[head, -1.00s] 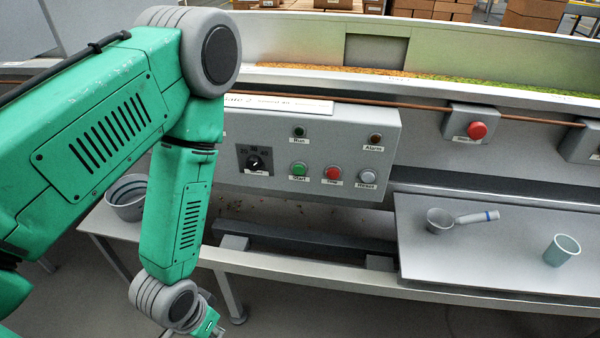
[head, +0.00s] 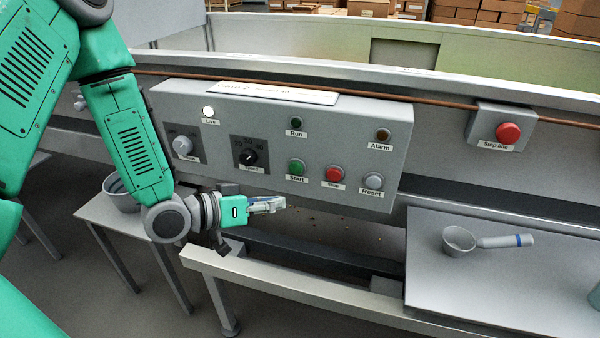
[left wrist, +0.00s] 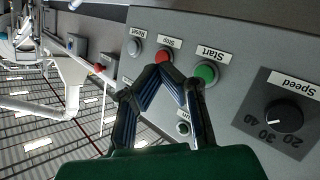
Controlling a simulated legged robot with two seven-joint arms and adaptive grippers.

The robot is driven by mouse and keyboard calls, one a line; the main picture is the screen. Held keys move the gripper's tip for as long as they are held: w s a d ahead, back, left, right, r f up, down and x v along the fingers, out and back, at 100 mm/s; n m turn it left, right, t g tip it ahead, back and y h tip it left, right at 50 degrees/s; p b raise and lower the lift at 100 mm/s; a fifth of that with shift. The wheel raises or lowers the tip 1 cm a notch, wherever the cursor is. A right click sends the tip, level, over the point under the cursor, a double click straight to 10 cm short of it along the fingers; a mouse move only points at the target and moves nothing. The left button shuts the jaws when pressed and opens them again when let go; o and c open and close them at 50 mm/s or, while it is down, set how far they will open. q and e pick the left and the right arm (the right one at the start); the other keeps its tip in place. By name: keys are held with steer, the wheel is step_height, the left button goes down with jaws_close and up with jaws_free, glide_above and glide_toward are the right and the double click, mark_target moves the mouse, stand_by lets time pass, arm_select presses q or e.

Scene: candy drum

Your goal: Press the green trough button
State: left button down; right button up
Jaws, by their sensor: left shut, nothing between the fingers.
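The green button (head: 297,167), labelled Start, is on the grey control panel (head: 230,110) beside the red button (head: 334,174). My left gripper (head: 282,203) is just below the panel's lower edge in the head view, under the green button and slightly left of it. It looks apart from the button. In the left wrist view, the green button (left wrist: 207,73) shows upside down, to the right of the shut fingertips (left wrist: 161,69), which overlap the picture of the red button (left wrist: 165,55). Nothing is between the fingers. My right gripper is out of view.
The panel also has a Reset button (head: 373,181), a Speed knob (head: 249,157) and a lit Live lamp (head: 208,112). A red stop button (head: 508,132) is further right. A metal scoop (head: 460,240) lies on the right table (head: 480,290). A bowl (head: 120,195) stands at left.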

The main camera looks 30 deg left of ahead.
mark_target(296, 168)
arm_select(q)
steer(key=shift+w, duration=0.1)
steer(key=shift+w+a+b, duration=0.15)
steer(key=shift+w+a, duration=0.15)
steer(key=shift+w, duration=1.1)
steer(key=shift+w+a+b, duration=0.1)
steer(key=shift+w+a, duration=0.25)
steer(key=shift+w, duration=1)
steer(key=shift+w+a+b, duration=0.15)
steer(key=shift+w+a, duration=0.15)
steer(key=shift+w, duration=1.1)
steer(key=shift+w, duration=0.1)
steer(key=shift+w+r+p, duration=0.1)
steer(key=shift+w+p, duration=0.15)
steer(key=shift+p, duration=0.05)
